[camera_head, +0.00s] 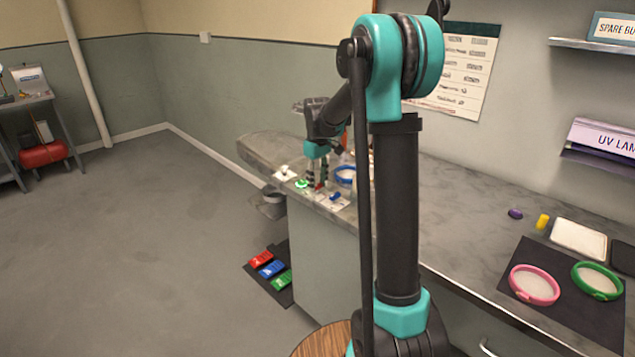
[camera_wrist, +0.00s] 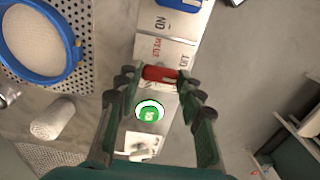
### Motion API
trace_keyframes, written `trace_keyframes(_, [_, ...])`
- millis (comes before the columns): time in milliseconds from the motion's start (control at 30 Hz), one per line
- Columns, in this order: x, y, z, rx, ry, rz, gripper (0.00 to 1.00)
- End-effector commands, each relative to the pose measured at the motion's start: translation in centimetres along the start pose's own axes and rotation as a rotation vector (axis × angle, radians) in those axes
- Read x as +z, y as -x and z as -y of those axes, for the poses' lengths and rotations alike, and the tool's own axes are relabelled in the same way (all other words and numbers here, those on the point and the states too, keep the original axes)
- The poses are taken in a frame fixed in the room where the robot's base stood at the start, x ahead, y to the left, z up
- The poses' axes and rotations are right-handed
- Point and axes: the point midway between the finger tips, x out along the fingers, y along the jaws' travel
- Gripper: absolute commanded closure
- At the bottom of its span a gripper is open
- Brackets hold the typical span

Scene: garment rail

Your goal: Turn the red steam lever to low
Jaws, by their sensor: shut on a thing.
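The red steam lever (camera_wrist: 160,73) shows in the wrist view between my fingertips, lying crosswise on a pale labelled plate (camera_wrist: 172,50). My gripper (camera_wrist: 160,79) is shut on it from both sides. The plate's lettering is rotated and only partly legible, so I cannot tell the lever's setting. In the head view my gripper (camera_head: 317,182) points down at the front edge of the counter's far end. There the red lever (camera_head: 320,185) is a small red patch, mostly hidden by the fingers.
A lit green button (camera_wrist: 150,113) and a white switch (camera_wrist: 138,145) sit close to the lever. A blue lever (camera_wrist: 182,4) is on its other side. A blue-rimmed round screen (camera_wrist: 62,75) lies nearby. The counter (camera_head: 440,215) is clear in its middle.

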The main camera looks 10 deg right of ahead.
Motion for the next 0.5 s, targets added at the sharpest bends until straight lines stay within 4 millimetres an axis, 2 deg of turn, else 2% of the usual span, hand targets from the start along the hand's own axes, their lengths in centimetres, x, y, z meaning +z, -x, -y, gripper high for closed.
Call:
trace_keyframes(267, [0.00, 0.01, -0.01, 0.000, -0.045, 0.000, 0.91])
trace_keyframes(500, [0.00, 0.02, -0.01, 0.000, -0.191, 0.000, 0.91])
